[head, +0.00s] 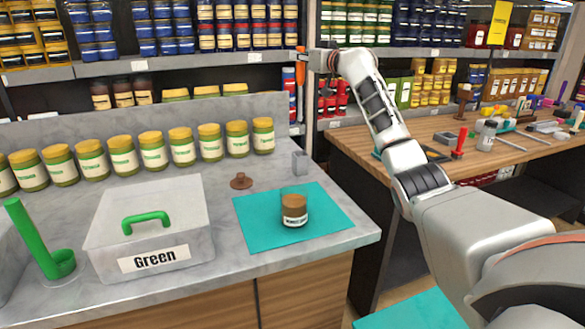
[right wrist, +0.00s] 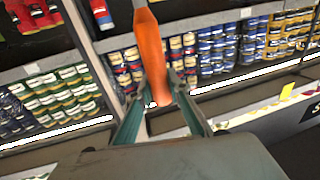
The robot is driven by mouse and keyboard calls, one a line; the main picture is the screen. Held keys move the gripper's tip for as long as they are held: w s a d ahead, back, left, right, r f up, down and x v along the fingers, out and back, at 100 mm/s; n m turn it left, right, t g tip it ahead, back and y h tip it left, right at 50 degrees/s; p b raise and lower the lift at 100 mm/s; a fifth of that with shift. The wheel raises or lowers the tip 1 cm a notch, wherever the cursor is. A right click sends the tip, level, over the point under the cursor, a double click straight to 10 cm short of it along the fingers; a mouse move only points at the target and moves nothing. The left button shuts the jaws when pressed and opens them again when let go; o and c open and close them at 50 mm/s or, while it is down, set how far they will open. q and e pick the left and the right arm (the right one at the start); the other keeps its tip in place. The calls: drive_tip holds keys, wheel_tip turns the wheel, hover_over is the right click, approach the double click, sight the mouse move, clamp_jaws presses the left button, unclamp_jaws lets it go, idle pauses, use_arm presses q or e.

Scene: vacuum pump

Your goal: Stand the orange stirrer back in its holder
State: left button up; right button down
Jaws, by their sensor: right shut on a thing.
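The orange stirrer (head: 300,72) is held in my right gripper (head: 306,62), high above the right end of the grey counter. In the right wrist view the stirrer (right wrist: 150,50) stands between the two green-lined fingers of my right gripper (right wrist: 155,90), which are shut on it. My left gripper is out of view.
An open jar with brown contents (head: 294,211) stands on the teal mat (head: 335,215). A brown lid (head: 241,181) lies behind it. A box marked Green (head: 150,225), a green ladle (head: 33,238) and a row of jars (head: 182,147) occupy the counter's left and back. A cluttered wooden table (head: 420,130) is right.

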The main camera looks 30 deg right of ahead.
sight(300, 116)
drive_tip(key=shift+s+r, duration=0.1)
drive_tip(key=shift+s, duration=0.1)
wheel_tip(300, 116, down, 15)
drive_tip(key=shift+w+f+b, duration=0.1)
drive_tip(key=shift+b, duration=0.75)
drive_tip(key=shift+f, duration=2.2)
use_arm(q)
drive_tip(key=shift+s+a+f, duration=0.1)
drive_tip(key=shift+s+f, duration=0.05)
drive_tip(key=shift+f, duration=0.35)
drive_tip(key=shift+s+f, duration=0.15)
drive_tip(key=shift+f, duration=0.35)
use_arm(e)
drive_tip(key=c, duration=1.9)
unclamp_jaws()
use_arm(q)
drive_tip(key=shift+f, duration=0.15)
use_arm(e)
drive_tip(key=shift+f, duration=0.15)
